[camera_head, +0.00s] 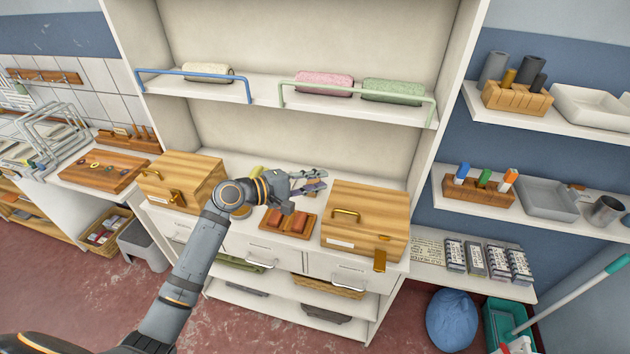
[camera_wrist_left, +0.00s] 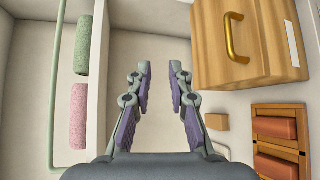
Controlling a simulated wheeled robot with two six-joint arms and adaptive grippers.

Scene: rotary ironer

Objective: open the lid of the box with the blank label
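Two wooden boxes with brass handles stand on the counter, both lids closed. The right box (camera_head: 365,215) has a white label (camera_head: 340,243) on its front with no visible writing, and a brass latch (camera_head: 380,260). The left box (camera_head: 185,178) also has a small pale label (camera_head: 156,199); its content is too small to read. My left gripper (camera_head: 322,181) is open and empty, behind and left of the right box's handle (camera_head: 346,213). In the left wrist view, the gripper (camera_wrist_left: 160,68) has a box (camera_wrist_left: 245,65) with handle (camera_wrist_left: 235,38) to its right. My right gripper is out of view.
A wooden tray with red blocks (camera_head: 290,222) lies between the boxes; it also shows in the left wrist view (camera_wrist_left: 281,107). A shelf with rolled towels (camera_head: 325,84) and rails (camera_head: 358,89) is above. A small wooden block (camera_wrist_left: 216,122) lies near the tray.

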